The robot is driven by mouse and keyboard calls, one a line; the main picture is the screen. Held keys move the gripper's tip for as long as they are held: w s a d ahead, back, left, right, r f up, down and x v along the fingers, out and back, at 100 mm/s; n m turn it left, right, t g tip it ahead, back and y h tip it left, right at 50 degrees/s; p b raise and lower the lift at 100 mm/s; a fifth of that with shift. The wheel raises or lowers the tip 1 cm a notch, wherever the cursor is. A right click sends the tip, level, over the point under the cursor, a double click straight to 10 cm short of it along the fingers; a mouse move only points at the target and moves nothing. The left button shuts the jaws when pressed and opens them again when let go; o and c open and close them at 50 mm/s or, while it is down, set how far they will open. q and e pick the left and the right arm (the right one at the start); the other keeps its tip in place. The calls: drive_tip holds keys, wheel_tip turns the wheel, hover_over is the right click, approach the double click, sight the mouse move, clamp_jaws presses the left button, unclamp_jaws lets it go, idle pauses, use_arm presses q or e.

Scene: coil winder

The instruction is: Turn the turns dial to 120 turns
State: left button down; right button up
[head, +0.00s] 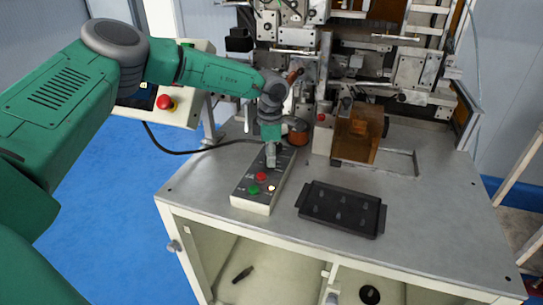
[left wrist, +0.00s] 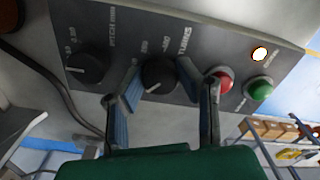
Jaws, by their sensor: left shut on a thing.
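The control box (head: 242,191) stands on the bench top, with knobs toward its far end. My left gripper (head: 271,163) reaches down onto that far end and hides the knobs in the head view. In the left wrist view, the black turns dial (left wrist: 158,76) sits between the two fingers of my left gripper (left wrist: 162,88), which is shut on it. The word TURNS is printed beside it. The dial has a pale pointer mark, but the small scale numbers are too blurred to read surely. My right gripper is in neither view.
A second black knob (left wrist: 88,65) is beside the turns dial. A red button (left wrist: 220,80), a green button (left wrist: 261,89) and a lit lamp (left wrist: 260,54) are on the other side. A black tray (head: 340,209) lies right of the box. The winder (head: 345,60) stands behind.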

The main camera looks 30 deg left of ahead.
use_arm(q)
drive_tip(key=shift+s+a+f, duration=0.1)
drive_tip(key=shift+s+f, duration=0.05)
drive_tip(key=shift+f, duration=0.1)
idle(0.5)
drive_tip(key=c, duration=1.2)
unclamp_jaws()
drive_tip(key=shift+o, duration=0.2)
drive_tip(key=shift+a, duration=0.15)
wheel_tip(320, 180, up, 12)
drive_tip(key=shift+w, duration=0.25)
drive_tip(key=shift+a, duration=0.1)
